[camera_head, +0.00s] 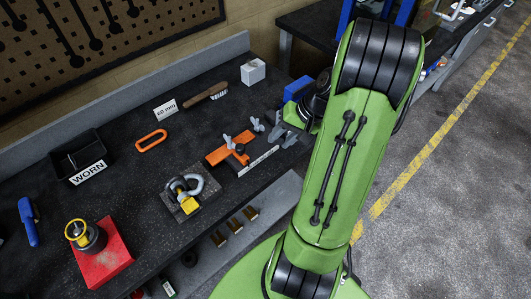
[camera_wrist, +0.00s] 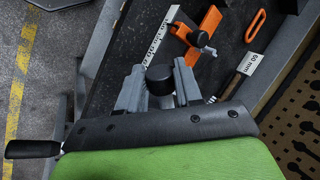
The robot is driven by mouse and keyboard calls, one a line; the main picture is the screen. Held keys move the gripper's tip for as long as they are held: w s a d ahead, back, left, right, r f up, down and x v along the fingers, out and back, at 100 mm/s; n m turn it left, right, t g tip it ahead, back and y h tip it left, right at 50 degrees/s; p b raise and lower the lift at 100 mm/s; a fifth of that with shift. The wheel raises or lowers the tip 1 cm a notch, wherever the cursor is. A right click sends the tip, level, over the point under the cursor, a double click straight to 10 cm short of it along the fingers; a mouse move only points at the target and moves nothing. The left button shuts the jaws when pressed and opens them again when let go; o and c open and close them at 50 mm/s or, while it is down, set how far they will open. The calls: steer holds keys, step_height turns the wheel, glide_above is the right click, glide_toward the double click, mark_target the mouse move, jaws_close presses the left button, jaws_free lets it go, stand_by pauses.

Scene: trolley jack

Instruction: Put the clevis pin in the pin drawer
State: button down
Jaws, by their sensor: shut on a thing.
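My gripper (camera_wrist: 160,88) shows in the wrist view with its grey fingers on either side of a dark round-ended thing (camera_wrist: 160,78). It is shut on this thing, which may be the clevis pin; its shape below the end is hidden. In the head view my gripper (camera_head: 285,130) is over the right part of the dark bench, to the right of an orange fixture, and the held thing cannot be made out there. Several brass-coloured pulls (camera_head: 235,225) show under the bench's front edge; I cannot tell which, if any, belongs to the pin drawer.
The orange fixture (camera_head: 226,150) with wing nuts lies near my gripper, a ruler-like strip (camera_head: 258,161) beside it. A shackle (camera_head: 184,190), an orange ring (camera_head: 151,141), a bin marked WORN (camera_head: 70,160), a red block (camera_head: 112,262) and a brush (camera_head: 205,94) occupy the bench. Open floor lies right.

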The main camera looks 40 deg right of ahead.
steer(key=f, duration=0.3)
steer(key=f+b, duration=0.1)
steer(key=f, duration=0.2)
steer(key=f+b, duration=0.1)
steer(key=f, duration=0.3)
steer(key=shift+s, duration=0.25)
steer(key=c, duration=0.8)
jaws_free()
steer(key=shift+o, duration=0.2)
